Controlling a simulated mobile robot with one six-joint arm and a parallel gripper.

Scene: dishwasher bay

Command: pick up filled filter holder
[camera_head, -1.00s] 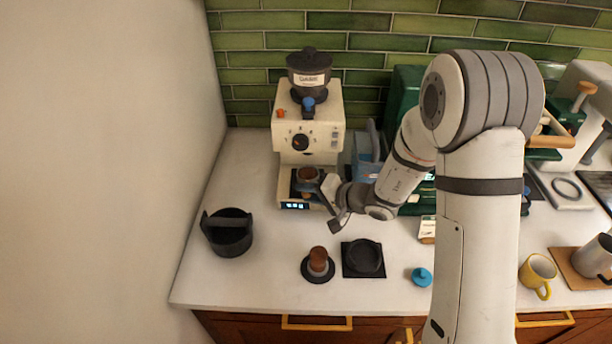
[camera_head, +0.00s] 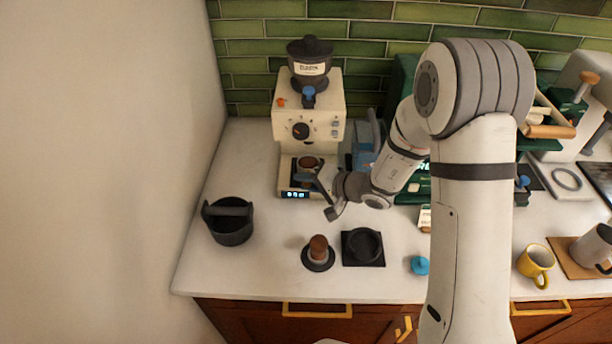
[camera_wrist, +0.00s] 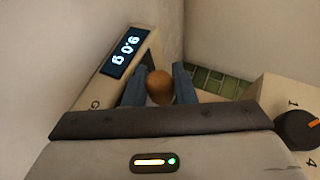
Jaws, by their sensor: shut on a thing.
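The filter holder (camera_head: 308,163) is at the cream grinder, over the small scale with a lit display (camera_head: 294,194). Its round basket shows brown coffee inside. My gripper (camera_head: 322,188) is beside the holder, to its right and front, shut on its handle. In the wrist view, the rounded wooden handle end (camera_wrist: 160,87) shows between the two blue-grey fingers of my gripper (camera_wrist: 159,80). The basket is hidden in that view. I cannot tell whether the holder touches the scale.
The cream grinder (camera_head: 308,112) stands directly behind. A black knock bin (camera_head: 229,222), a tamper (camera_head: 318,252), a black stand (camera_head: 363,247) and a blue knob-like piece (camera_head: 420,265) stand on the white counter. A yellow mug (camera_head: 536,262) is at right.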

